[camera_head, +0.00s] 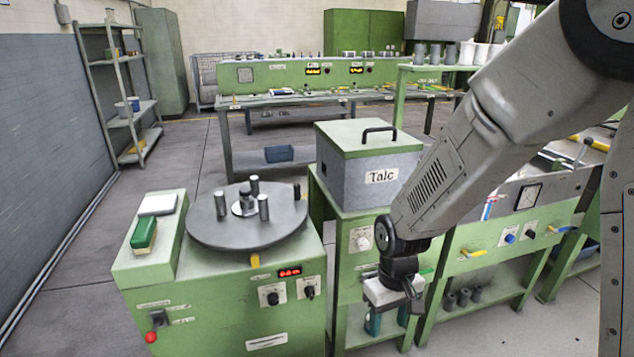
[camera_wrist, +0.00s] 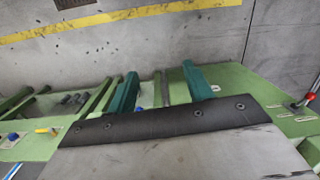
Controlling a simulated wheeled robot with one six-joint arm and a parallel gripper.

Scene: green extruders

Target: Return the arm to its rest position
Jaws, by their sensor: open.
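My gripper (camera_head: 388,319) hangs low in front of the green benches in the head view, with my arm reaching down to it from the upper right. Its two teal fingers also show in the wrist view (camera_wrist: 161,88), spread apart with nothing between them. The wrist view looks down on a green bench side and the grey floor beyond the fingers. The gripper appears empty and apart from the objects on the benches.
A green machine (camera_head: 222,300) with a grey turntable (camera_head: 215,231) stands left of my gripper. A grey box labelled "Talc" (camera_head: 345,180) stands on the bench behind it. A bench with knobs and a dial (camera_head: 500,235) is on the right. Floor (camera_head: 60,310) is clear at left.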

